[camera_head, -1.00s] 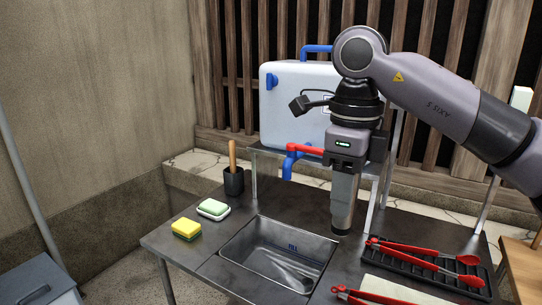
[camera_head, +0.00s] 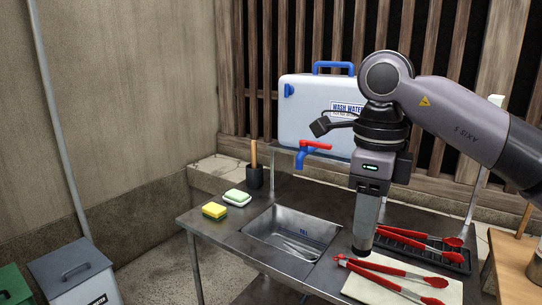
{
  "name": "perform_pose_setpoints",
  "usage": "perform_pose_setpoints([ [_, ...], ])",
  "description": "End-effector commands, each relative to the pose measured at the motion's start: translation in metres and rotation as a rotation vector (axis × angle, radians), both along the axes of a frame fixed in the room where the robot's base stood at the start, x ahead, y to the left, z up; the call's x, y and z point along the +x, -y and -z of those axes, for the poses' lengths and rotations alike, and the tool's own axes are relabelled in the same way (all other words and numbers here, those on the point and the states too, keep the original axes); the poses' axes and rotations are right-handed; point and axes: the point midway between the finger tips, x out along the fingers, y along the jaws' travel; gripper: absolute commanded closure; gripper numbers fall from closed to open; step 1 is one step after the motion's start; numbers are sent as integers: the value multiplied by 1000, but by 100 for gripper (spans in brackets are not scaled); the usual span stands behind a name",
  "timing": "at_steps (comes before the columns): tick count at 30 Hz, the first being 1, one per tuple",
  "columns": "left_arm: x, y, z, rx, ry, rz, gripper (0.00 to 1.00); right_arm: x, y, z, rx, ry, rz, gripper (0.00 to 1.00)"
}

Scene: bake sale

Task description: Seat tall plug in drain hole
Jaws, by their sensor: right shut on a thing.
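My right gripper (camera_head: 371,188) points down and is shut on a tall grey plug (camera_head: 366,222) with a dark lower end. The plug hangs upright, just right of the metal sink basin (camera_head: 258,236) in the picture, in front of the counter and close to the red tongs. Whether its lower end touches anything I cannot tell. The basin is set into the counter and has a blue mark on its far wall. I cannot make out the drain hole in it. My left gripper is not in view.
A white wash-water tank (camera_head: 305,110) with a blue-and-red tap (camera_head: 303,155) stands behind the basin. A yellow sponge (camera_head: 214,210), a soap dish (camera_head: 237,197) and a black cup (camera_head: 254,177) are on the left. Red tongs (camera_head: 398,276) lie on a pale board (camera_head: 362,291); more lie on a black rack (camera_head: 460,264).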

Motion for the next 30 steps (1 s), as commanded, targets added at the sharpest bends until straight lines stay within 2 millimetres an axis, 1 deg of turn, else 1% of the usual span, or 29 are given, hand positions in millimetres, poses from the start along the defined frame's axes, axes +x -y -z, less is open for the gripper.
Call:
perform_pose_setpoints([
  [4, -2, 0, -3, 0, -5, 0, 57, 1, 10, 19, -2, -1, -196, 100],
  [10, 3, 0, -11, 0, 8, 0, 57, 0, 22, 47, -4, 1, -495, 100],
  [14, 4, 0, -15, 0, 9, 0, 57, -2, 29, 65, -7, 2, -698, 100],
  [23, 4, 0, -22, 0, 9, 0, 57, -14, 47, 106, -11, 0, -1173, 100],
  [30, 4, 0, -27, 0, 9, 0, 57, -28, 59, 136, -13, -3, -1559, 100],
])
